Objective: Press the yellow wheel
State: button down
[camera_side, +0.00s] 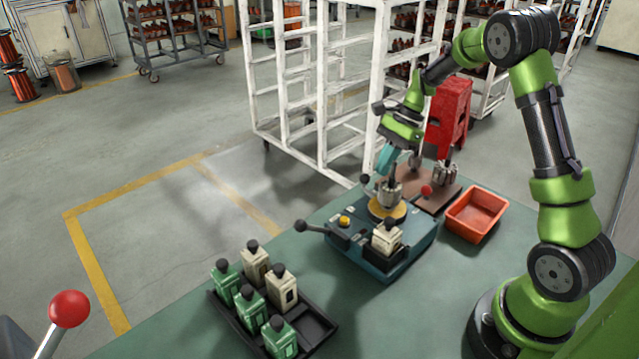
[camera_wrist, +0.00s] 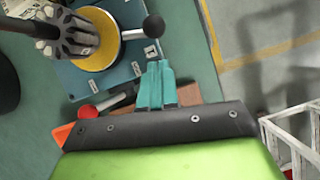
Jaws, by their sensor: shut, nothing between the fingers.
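The yellow wheel (camera_side: 375,209) lies flat on the blue winding machine (camera_side: 386,262), with a grey slotted armature (camera_side: 393,190) standing upright on it. In the wrist view the yellow wheel (camera_wrist: 110,48) is at the upper left, partly covered by the armature (camera_wrist: 68,32). My gripper (camera_side: 382,172) is above and behind the wheel in the side view, its teal fingers together and empty. In the wrist view my gripper (camera_wrist: 155,68) points toward the machine, to the lower right of the wheel and apart from it in the picture. I cannot tell its exact height.
A black-knobbed lever (camera_wrist: 153,26) projects beside the wheel, close to my fingertips in the picture. A red-knobbed lever (camera_side: 426,190) stands by a brown base (camera_side: 440,201). An orange bin (camera_side: 477,214) is right of the machine; a black tray (camera_side: 318,328) with bottle-like parts is front left.

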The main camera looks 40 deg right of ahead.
jog(key=shift+w+a+r, duration=0.1)
jog(key=shift+a, duration=0.4)
jog(key=shift+w+a+r, duration=0.1)
jog(key=shift+a, duration=0.4)
jog(key=shift+w+a, duration=0.1)
jog(key=shift+a, duration=0.05)
jog(key=shift+w+a+n+g, duration=0.4)
jog(key=shift+a+n, duration=0.25)
jog(key=shift+n, duration=0.3)
jog(key=shift+w+a+n+g, duration=0.3)
jog(key=shift+a+n+g, duration=0.3)
jog(key=shift+n, duration=0.35)
jog(key=a+n, duration=0.2)
jog(key=shift+w+a+n+g, duration=0.1)
jog(key=shift+w+n+g, duration=0.1)
jog(key=shift+n+g, duration=0.15)
jog(key=shift+a, duration=0.25)
jog(key=w+d+r, duration=0.2)
jog(key=d+r, duration=0.6)
jog(key=shift+w+d+r, duration=0.15)
jog(key=shift+w+d, duration=0.15)
jog(key=shift+w, duration=0.1)
